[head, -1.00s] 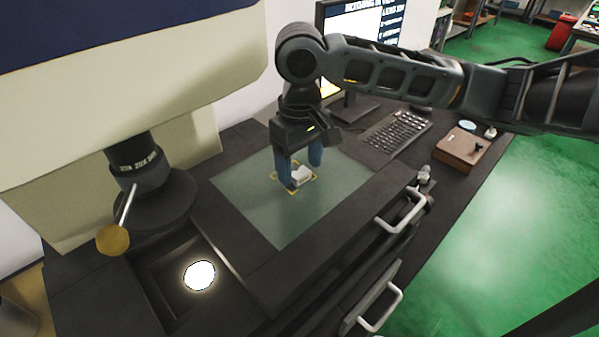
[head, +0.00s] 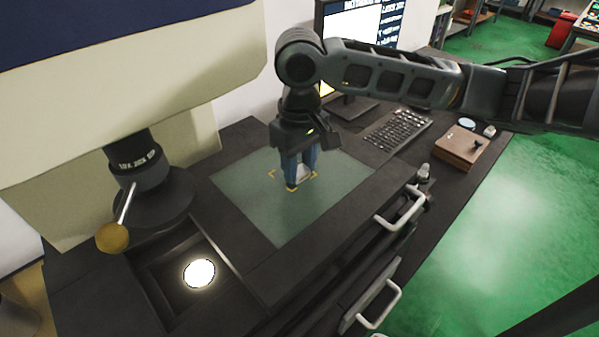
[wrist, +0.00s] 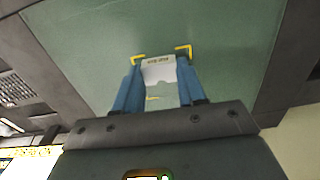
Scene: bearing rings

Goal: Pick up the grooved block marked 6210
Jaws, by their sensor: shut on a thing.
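The grooved block (wrist: 158,72) is pale grey-white, with a rounded groove and small dark lettering on its edge, too small to read surely. In the head view the block (head: 304,173) is partly hidden behind the fingers. My gripper (head: 302,178) points down over the green mat, with its blue fingers closed on the block's two sides. In the wrist view my gripper (wrist: 157,75) has one finger on each side of the block. Yellow corner marks (wrist: 183,50) on the mat frame the block. I cannot tell whether it is off the mat.
The green mat (head: 250,195) is otherwise bare. A microscope-like column with a knob (head: 112,238) and a lit round window (head: 199,273) stand left. A keyboard (head: 397,131), monitor (head: 365,30) and brown box (head: 461,147) lie behind and right. Handles (head: 402,210) project at the front.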

